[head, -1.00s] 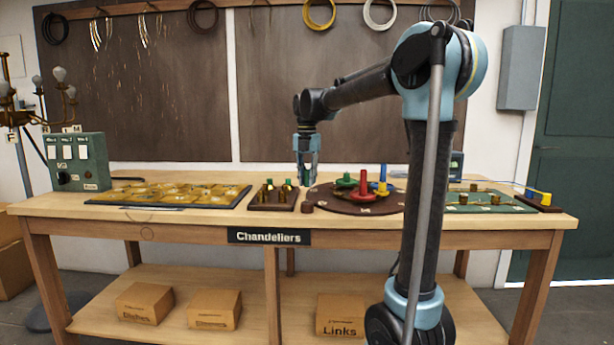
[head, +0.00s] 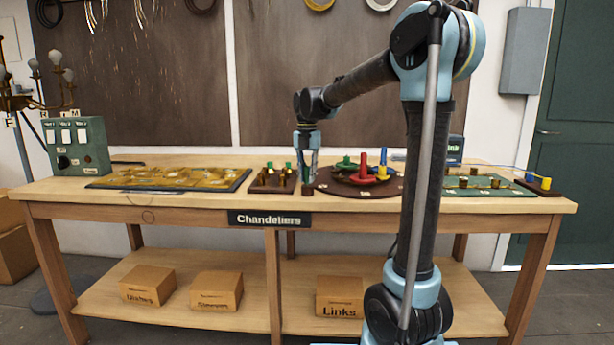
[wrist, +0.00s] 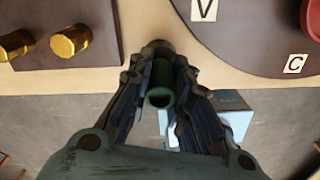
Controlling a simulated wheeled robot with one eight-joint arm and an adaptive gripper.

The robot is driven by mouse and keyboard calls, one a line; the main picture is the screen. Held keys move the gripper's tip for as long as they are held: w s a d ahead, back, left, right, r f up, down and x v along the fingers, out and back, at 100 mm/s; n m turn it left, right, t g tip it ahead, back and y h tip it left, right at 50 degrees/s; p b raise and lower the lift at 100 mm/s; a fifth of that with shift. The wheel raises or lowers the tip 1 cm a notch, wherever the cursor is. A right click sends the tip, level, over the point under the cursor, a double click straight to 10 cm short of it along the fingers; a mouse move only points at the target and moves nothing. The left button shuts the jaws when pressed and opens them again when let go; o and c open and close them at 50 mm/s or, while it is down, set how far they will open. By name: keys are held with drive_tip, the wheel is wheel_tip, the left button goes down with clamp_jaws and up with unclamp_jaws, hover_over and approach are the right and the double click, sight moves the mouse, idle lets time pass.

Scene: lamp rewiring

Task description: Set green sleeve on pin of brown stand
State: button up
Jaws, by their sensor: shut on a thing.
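The green sleeve (wrist: 161,82) is between the fingers of my gripper (wrist: 160,92) in the wrist view, its open end facing the camera. The small round brown stand (wrist: 157,46) shows just beyond the sleeve, partly hidden by it and the fingers. In the head view my gripper (head: 308,172) points down, directly over the brown stand (head: 307,190) near the table's front edge. The pin is hidden, and I cannot tell whether the sleeve is around it.
A dark brown block with brass and green pieces (head: 273,183) stands close on the left. A round brown board (head: 335,187) with red, green and blue pieces is close on the right. A gold-patterned panel (head: 170,178) lies further left.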

sight(307, 167)
drive_tip(key=shift+f, duration=0.35)
drive_tip(key=o, duration=1)
drive_tip(key=shift+c, duration=0.2)
wheel_tip(307, 167, up, 12)
drive_tip(key=shift+f, duration=0.1)
